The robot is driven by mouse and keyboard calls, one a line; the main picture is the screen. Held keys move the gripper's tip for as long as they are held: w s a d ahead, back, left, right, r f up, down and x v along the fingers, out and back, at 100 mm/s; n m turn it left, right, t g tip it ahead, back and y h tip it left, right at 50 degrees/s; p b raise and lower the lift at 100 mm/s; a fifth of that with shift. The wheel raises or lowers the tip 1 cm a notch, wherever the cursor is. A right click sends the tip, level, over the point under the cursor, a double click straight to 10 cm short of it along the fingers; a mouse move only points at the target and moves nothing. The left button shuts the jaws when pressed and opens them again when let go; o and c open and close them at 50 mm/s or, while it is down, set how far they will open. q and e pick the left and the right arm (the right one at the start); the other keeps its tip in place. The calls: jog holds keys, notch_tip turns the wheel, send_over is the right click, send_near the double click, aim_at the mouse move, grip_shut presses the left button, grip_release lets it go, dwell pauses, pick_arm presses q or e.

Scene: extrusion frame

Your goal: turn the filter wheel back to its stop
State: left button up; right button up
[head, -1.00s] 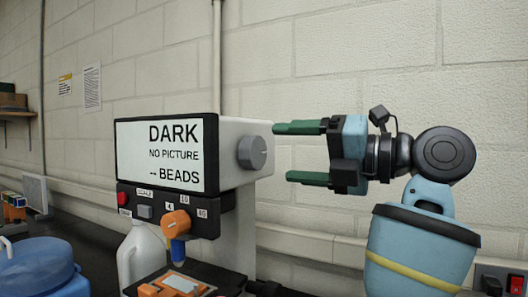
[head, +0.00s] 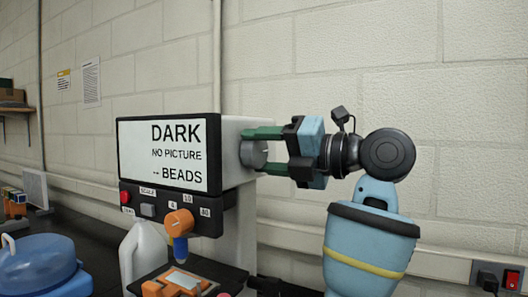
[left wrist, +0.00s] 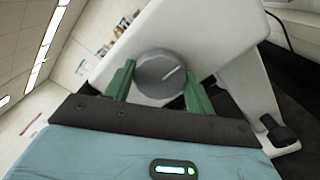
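The filter wheel appears to be the grey round knob (head: 252,154) on the right side of the white instrument housing. Its label does not show. The left wrist view shows its face (left wrist: 160,74) with a white line pointing to the upper right. My left gripper (head: 262,150) reaches it from the right in the head view. Its green fingers lie on opposite sides of the knob, against its rim, and partly cover it in the head view. They also flank it in the left wrist view (left wrist: 160,84). My right gripper is not in view.
The instrument's screen (head: 163,154) reads DARK, NO PICTURE, -- BEADS. A white jug (head: 142,252) and a blue container (head: 40,266) stand at left. A red switch (head: 512,280) is at lower right.

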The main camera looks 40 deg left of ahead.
pick_arm(q)
jog(key=c, duration=0.4)
jog(key=shift+o, duration=0.2)
jog(key=n, duration=0.3)
jog(key=shift+n, duration=0.3)
jog(key=n, duration=0.3)
jog(key=shift+n, duration=0.3)
jog(key=n+b, duration=0.1)
jog(key=n, duration=0.5)
jog(key=shift+f, duration=0.1)
jog(key=n+b, duration=0.1)
jog(key=n, duration=0.3)
jog(key=shift+n, duration=0.3)
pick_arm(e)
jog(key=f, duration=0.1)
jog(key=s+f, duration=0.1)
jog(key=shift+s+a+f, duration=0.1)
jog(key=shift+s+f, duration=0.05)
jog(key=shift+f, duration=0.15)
